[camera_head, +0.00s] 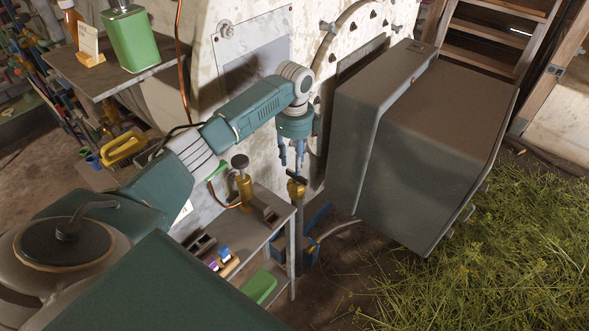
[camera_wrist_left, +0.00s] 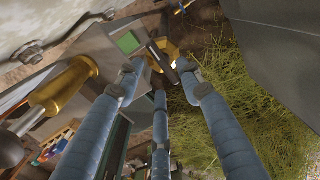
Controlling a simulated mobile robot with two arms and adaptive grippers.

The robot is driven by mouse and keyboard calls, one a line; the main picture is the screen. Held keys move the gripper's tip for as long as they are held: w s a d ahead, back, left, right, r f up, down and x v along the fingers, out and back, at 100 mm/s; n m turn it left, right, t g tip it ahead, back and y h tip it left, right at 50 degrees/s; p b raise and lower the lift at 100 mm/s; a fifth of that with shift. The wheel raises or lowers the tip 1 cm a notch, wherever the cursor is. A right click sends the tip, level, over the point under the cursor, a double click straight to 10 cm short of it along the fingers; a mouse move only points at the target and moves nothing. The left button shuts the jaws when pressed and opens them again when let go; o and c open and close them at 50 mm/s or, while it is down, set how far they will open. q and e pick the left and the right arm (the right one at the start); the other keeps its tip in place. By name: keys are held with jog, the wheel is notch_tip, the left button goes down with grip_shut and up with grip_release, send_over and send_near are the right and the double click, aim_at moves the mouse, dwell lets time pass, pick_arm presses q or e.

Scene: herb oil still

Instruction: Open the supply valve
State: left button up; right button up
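A brass valve (camera_head: 296,188) with a dark lever stands at the front corner of the low shelf, before the white still. In the left wrist view the brass body (camera_wrist_left: 171,50) and its black lever (camera_wrist_left: 158,58) show just beyond my fingertips. My left gripper (camera_head: 291,164) points down right above this valve. Its blue fingers (camera_wrist_left: 158,78) are spread, with nothing between them; I cannot tell whether a fingertip touches the lever. A second brass fitting (camera_head: 244,187) with a round dark knob stands to the left; it also shows large in the left wrist view (camera_wrist_left: 64,88). My right gripper is not in view.
A big grey box-shaped body (camera_head: 420,140) stands close to the right of my gripper. The white still wall (camera_head: 230,110) is behind it. A shelf (camera_head: 255,240) with small items lies below left. Cut herbs (camera_head: 480,260) cover the floor at right.

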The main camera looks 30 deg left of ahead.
pick_arm(q)
notch_tip(320, 180, up, 7)
dwell(0.3)
dwell(0.4)
